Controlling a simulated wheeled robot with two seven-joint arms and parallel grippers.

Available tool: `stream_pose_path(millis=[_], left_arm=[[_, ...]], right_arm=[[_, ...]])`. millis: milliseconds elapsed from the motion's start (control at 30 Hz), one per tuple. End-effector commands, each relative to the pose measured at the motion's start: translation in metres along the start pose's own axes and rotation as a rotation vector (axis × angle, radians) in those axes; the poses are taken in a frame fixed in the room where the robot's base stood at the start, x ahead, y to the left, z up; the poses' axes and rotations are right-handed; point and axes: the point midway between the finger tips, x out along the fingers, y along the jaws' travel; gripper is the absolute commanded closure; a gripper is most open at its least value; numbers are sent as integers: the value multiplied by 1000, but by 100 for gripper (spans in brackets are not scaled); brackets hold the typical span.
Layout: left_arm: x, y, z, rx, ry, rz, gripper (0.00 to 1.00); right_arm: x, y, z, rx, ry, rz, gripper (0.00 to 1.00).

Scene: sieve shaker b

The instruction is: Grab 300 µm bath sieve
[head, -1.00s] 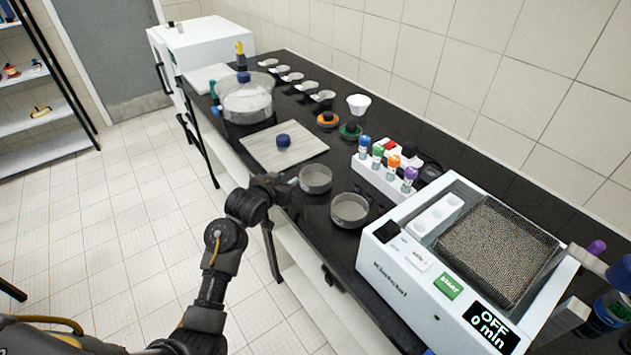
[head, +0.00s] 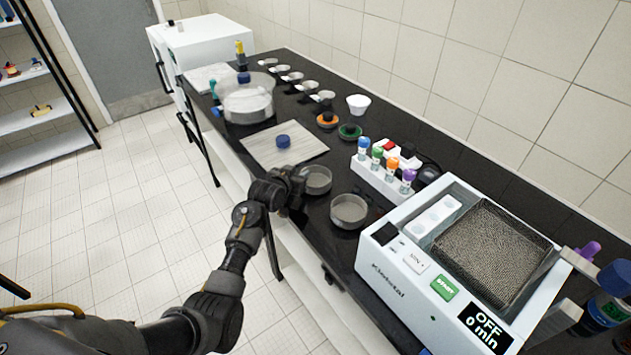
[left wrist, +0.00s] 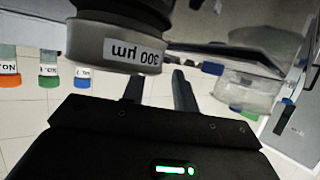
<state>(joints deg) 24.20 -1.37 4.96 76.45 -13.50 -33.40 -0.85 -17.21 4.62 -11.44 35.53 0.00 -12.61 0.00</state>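A round grey sieve (left wrist: 118,45) labelled "300 µm" shows close up in the left wrist view, which is upside down. It appears to be the small round sieve (head: 317,181) on the black bench in the head view, where its label cannot be read. My left gripper (left wrist: 158,90) is open, its two dark fingers apart and empty, pointing toward the sieve but slightly to one side. In the head view the left gripper (head: 297,186) is at the bench's front edge, just left of the sieve and partly covering it. My right gripper is not in view.
A second round sieve (head: 349,210) stands close to the right. A white shaker machine (head: 402,265) reading "OFF 0 min" fills the bench beyond. A board (head: 262,153) with a blue knob, a clear round vessel (head: 247,103) and a rack (head: 378,180) of colour-capped vials stand near.

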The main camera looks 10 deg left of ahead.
Motion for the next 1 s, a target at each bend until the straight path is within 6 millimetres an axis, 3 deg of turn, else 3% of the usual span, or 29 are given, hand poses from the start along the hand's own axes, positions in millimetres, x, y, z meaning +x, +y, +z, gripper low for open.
stream_pose_path(millis=[200, 433, 1000], left_arm=[[0, 0, 0, 0, -1, 1, 72], [0, 0, 1, 0, -1, 1, 100], [-3, 0, -9, 2, 3, 1, 100]], right_arm=[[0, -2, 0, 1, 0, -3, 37], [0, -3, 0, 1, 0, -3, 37], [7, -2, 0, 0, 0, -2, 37]])
